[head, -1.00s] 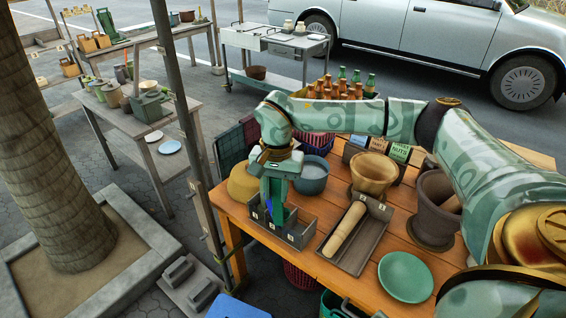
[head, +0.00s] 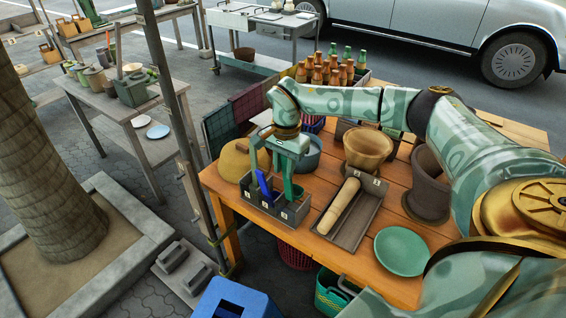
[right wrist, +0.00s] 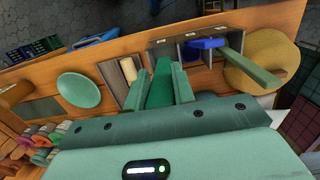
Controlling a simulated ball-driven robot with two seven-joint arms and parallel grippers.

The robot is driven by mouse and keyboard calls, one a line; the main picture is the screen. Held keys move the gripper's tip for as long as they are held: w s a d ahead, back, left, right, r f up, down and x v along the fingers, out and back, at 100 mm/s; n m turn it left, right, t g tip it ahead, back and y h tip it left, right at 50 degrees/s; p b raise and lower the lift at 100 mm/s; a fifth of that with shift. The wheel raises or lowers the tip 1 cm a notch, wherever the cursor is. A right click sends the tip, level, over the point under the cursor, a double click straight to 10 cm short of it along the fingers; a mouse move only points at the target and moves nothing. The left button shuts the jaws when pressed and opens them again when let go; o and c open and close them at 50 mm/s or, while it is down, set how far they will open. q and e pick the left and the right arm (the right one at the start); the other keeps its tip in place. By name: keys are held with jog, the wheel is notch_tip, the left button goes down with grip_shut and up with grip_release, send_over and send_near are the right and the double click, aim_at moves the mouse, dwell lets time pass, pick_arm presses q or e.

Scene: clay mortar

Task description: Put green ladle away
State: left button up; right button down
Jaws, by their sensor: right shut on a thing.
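The green ladle (head: 290,187) is upright at the right part of a grey divided box (head: 268,207) on the wooden table. My right gripper (head: 287,170) is above the box and shut on the ladle. In the right wrist view the dark green ladle (right wrist: 160,88) lies between my two fingers (right wrist: 159,86). I cannot tell whether its lower end rests on the box's floor. A blue tool (head: 264,184) stands in the box to the left of the ladle. My left gripper is not in view.
A grey tray (head: 368,203) with a pale roller (head: 340,206) sits just right of the box. A yellow basket (head: 238,160) and a blue-grey pot (head: 307,152) stand behind it. A green plate (head: 401,250), a brown bowl (head: 367,148) and a dark mortar (head: 425,190) are farther right.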

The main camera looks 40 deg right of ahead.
notch_tip(320, 180, down, 7)
jog(key=b, duration=0.2)
jog(key=shift+b, duration=0.35)
jog(key=shift+r, duration=0.1)
jog(key=c, duration=1.1)
grip_release()
jog(key=shift+r, duration=0.1)
jog(key=r+p, duration=0.1)
jog(key=r, duration=0.4)
jog(key=r+p, duration=0.1)
jog(key=r, duration=0.4)
jog(key=d+r+p, duration=0.1)
jog(key=r, duration=0.5)
jog(key=shift+w, duration=0.1)
jog(key=shift+a, duration=0.1)
